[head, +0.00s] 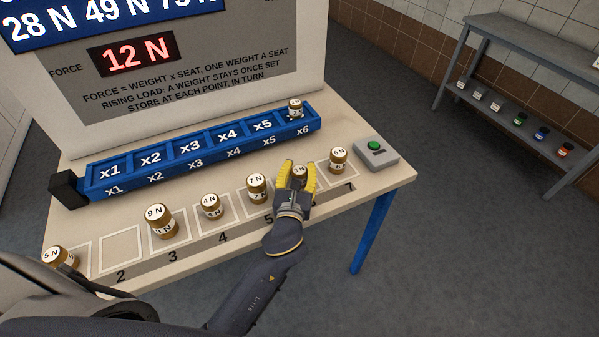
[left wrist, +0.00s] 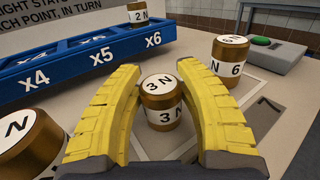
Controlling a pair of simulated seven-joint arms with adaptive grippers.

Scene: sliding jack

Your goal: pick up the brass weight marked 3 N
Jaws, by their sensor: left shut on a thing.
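The brass weight marked 3 N (head: 299,173) stands upright at the sixth place of the table's front row. It also shows in the left wrist view (left wrist: 161,103), between the two yellow fingers. My left gripper (head: 298,167) is shut on this weight, one finger on each side, with its label and top still readable. I cannot tell whether the weight has left the table top. My right gripper is in neither view.
Brass weights flank it: 7 N (head: 257,188) left, 6 N (head: 338,160) right. The 4 N (head: 210,206), 9 N (head: 159,221) and 5 N (head: 60,258) stand further left. Behind is the blue rail (head: 190,165), with 2 N (head: 295,109) at x6. A green button (head: 376,146) is right.

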